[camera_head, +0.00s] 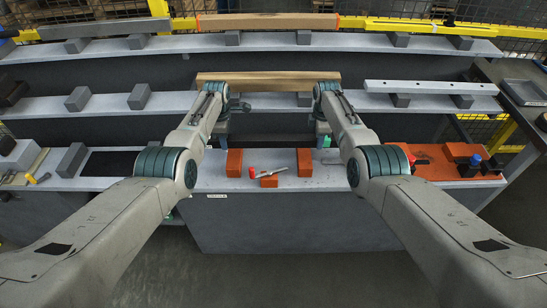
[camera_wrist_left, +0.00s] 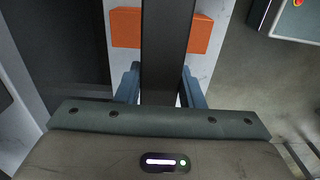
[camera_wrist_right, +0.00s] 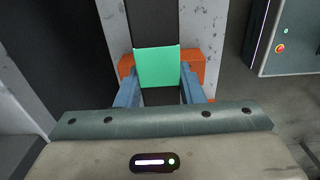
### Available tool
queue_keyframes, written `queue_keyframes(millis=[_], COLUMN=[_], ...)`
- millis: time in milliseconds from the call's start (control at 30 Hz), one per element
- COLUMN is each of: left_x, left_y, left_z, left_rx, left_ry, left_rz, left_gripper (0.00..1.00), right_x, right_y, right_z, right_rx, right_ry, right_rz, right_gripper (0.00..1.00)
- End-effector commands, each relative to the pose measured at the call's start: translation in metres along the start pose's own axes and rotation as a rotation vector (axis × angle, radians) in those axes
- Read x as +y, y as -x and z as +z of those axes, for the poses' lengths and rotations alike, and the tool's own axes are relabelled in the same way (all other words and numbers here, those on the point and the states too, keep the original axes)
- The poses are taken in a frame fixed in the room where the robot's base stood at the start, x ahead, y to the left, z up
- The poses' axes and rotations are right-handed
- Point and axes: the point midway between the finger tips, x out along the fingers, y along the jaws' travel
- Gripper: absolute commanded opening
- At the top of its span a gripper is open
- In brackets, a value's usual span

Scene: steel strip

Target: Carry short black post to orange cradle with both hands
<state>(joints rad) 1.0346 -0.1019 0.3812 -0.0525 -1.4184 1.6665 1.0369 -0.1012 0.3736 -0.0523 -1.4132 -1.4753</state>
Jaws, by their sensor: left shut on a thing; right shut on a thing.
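My left gripper (camera_wrist_left: 160,88) is shut on the short black post (camera_wrist_left: 167,40), a dark bar running up between its fingers. My right gripper (camera_wrist_right: 158,88) is shut on the same post (camera_wrist_right: 153,22), near a green band (camera_wrist_right: 157,66). In the head view both grippers are at the middle shelf's front, and the post is hard to make out against the dark shelf face. The orange cradle shows as two upright blocks, left (camera_head: 234,162) and right (camera_head: 304,162), on the front bench. Orange cradle parts show behind the post in both wrist views; contact cannot be told.
A red-handled tool (camera_head: 266,173) lies between the orange blocks. A brown beam (camera_head: 268,83) lies on the middle shelf beyond the grippers, and a pale perforated bar (camera_head: 430,87) is to its right. An orange mat (camera_head: 430,168) with several small items is at right.

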Motion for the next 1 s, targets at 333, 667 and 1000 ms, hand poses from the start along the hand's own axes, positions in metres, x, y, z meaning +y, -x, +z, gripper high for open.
queue_keyframes(millis=[333,667,1000], left_x=[0.001,0.001,0.001], left_y=[-0.003,-0.007,-0.021], left_z=[0.001,0.001,0.001], left_rx=[-0.001,-0.001,-0.001], left_ry=[-0.001,-0.001,-0.001], left_rz=[0.003,0.003,0.003], left_gripper=[0.0,0.0,0.0], right_x=[0.001,0.001,0.001], right_y=[-0.003,-0.007,-0.021], right_z=[-0.001,-0.001,-0.001], right_rx=[0.002,0.001,0.002], right_ry=[0.001,0.001,0.001], right_rz=[0.003,0.003,0.002], right_gripper=[0.0,0.0,0.0])
